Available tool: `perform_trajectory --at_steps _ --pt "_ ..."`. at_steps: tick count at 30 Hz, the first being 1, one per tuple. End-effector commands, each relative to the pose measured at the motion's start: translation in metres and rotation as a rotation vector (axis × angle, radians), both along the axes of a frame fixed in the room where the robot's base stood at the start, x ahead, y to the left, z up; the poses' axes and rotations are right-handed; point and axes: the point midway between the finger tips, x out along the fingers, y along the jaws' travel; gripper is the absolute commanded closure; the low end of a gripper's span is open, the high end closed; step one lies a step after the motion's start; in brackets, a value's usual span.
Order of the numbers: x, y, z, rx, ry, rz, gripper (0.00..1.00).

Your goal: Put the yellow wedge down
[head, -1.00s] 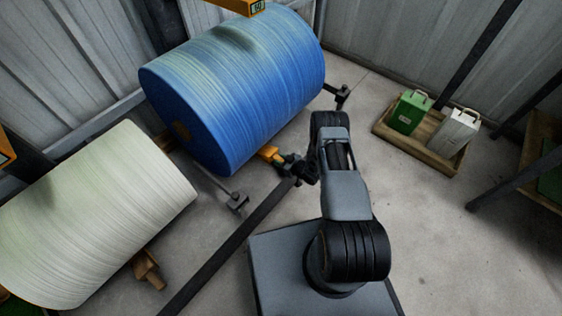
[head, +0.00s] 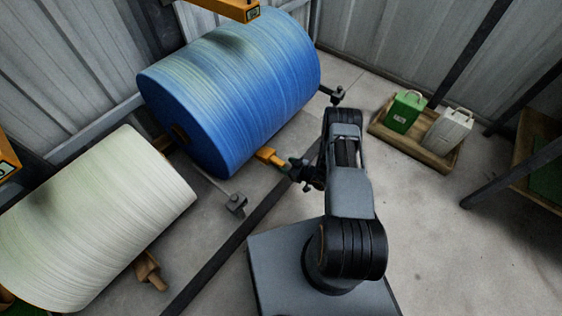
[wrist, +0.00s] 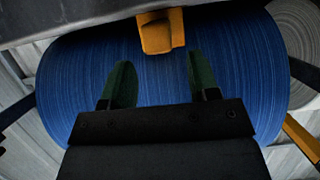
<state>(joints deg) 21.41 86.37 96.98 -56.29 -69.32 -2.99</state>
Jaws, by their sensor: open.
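The yellow wedge (head: 270,157) lies at the lower right edge of the big blue roll (head: 235,85). In the wrist view the yellow wedge (wrist: 160,32) shows at the top middle, beyond my fingertips and in front of the blue roll (wrist: 75,90). My gripper (head: 294,169) is just to the right of the wedge. In the wrist view my gripper (wrist: 158,75) has its two dark green fingers spread apart with nothing between them. I see a small gap between the fingertips and the wedge.
A white roll (head: 95,220) lies at the left, with a brown wedge-like block (head: 150,270) beside it. A dark bar (head: 230,245) runs along the floor. A wooden tray (head: 433,156) with a green and a white container stands at the right. Floor is clear at the lower right.

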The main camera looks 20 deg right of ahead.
Motion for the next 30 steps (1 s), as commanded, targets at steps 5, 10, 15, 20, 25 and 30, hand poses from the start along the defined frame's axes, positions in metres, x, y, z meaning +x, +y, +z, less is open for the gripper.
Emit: perform_trajectory --at_steps 5,10,15,20,25,30 --pt "-0.023 -0.018 0.015 0.002 0.000 -0.004 0.45" --pt "-0.037 -0.028 0.021 0.000 0.000 -0.002 0.45" --pt "-0.043 -0.031 0.023 -0.001 -0.001 0.000 0.45" --pt "-0.044 -0.032 0.023 0.000 -0.001 0.000 0.45" --pt "-0.044 -0.032 0.022 -0.001 -0.001 0.000 0.45" --pt "-0.044 -0.032 0.022 -0.001 -0.001 0.000 0.45"
